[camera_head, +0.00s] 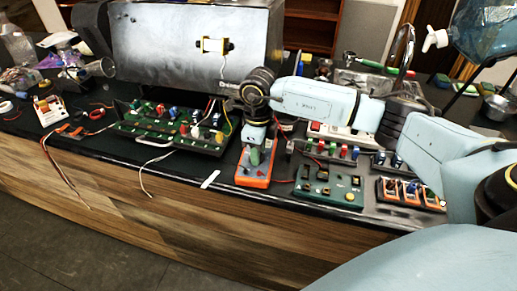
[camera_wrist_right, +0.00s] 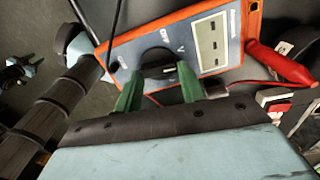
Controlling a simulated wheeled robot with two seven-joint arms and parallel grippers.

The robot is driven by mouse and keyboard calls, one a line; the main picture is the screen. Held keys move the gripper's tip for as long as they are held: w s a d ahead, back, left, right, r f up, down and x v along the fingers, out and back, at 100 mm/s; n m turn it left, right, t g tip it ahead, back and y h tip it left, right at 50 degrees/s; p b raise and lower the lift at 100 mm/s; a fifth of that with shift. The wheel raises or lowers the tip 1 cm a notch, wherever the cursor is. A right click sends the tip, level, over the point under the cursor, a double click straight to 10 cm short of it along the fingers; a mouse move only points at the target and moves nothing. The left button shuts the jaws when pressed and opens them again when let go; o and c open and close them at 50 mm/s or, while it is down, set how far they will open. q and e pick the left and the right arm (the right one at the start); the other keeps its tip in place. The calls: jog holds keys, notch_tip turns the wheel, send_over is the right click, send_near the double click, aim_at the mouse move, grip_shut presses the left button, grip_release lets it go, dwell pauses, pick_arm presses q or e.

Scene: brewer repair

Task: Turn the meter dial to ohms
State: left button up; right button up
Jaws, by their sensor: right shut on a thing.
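The meter (camera_head: 252,181) is an orange-edged box with a grey face. It lies on the dark bench near its front edge in the head view. In the right wrist view the meter (camera_wrist_right: 118,52) shows its display (camera_wrist_right: 212,44) at the right and a round black dial (camera_wrist_right: 158,62) at the middle. My right gripper (camera_head: 254,156) reaches down over the meter. In the wrist view its green fingers (camera_wrist_right: 159,80) stand on either side of the dial, shut on it. The dial's setting is too small to read. My left gripper is not in view.
A green circuit board (camera_head: 165,128) lies left of the meter and another (camera_head: 328,188) lies right of it. A steel brewer body (camera_head: 190,60) stands behind. A red probe (camera_wrist_right: 280,64) lies beside the meter. Loose wires hang over the bench's front edge.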

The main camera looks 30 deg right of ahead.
jog(key=shift+a+m, duration=0.1)
jog(key=shift+m, duration=2.1)
jog(key=o, duration=1)
jog(key=shift+r, duration=0.1)
notch_tip(320, 180, up, 13)
jog(key=shift+r, duration=0.15)
